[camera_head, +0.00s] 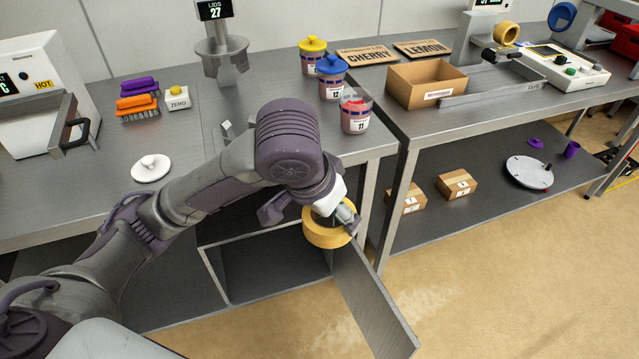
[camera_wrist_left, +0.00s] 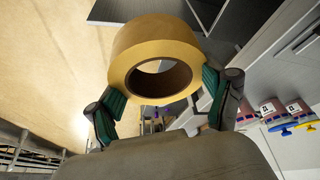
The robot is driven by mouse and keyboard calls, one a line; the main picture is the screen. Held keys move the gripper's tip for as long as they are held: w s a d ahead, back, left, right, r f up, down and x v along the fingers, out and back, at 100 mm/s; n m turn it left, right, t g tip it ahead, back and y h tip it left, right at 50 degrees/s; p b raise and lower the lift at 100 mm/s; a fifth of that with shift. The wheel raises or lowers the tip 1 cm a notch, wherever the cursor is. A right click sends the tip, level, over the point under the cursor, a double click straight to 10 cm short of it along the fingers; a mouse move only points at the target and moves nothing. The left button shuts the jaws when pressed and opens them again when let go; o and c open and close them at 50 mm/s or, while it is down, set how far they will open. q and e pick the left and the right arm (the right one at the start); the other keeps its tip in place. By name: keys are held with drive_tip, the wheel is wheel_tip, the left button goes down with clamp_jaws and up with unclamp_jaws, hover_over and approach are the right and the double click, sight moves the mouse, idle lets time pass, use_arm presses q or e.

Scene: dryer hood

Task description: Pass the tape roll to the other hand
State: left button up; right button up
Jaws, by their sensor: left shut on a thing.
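The yellow tape roll (camera_head: 326,236) is held in my left gripper (camera_head: 345,213), in front of the metal table's front edge and above the open cabinet below it. In the left wrist view the roll (camera_wrist_left: 157,42) sits between the two green-padded fingers of the left gripper (camera_wrist_left: 160,100), with its dark core hole facing the camera. The fingers press on its outer sides. My right gripper is in neither view.
An open cabinet door (camera_head: 372,305) juts toward me just below the roll. An open cardboard box (camera_head: 425,84) sits on the right table. The floor at right is clear.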

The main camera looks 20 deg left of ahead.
use_arm(q)
drive_tip(key=s+d+r+m+h, duration=0.1)
drive_tip(key=s+d+r+m, duration=0.2)
drive_tip(key=d, duration=0.4)
drive_tip(key=w+d+f+m+g+h, duration=0.1)
drive_tip(key=w+d+f+m+g, duration=0.15)
drive_tip(key=w+f+m, duration=0.2)
drive_tip(key=s+a+r+n+t+y, duration=0.2)
drive_tip(key=s+a+r+n, duration=0.4)
drive_tip(key=r, duration=0.4)
drive_tip(key=w+d+n+y, duration=0.2)
drive_tip(key=w+d+n, duration=0.3)
drive_tip(key=w+d, duration=0.35)
drive_tip(key=s+a+f+m+g+h, duration=0.1)
drive_tip(key=a+f+m+h, duration=0.1)
drive_tip(key=f+m, duration=0.3)
drive_tip(key=s+a+f+m+g+h, duration=0.2)
drive_tip(key=f+m, duration=0.3)
drive_tip(key=m, duration=0.6)
drive_tip(key=shift+a+m+h, duration=0.25)
drive_tip(key=shift+m+h, duration=0.1)
drive_tip(key=shift+h, duration=0.15)
drive_tip(key=shift+a+g, duration=0.1)
drive_tip(key=shift+g, duration=0.15)
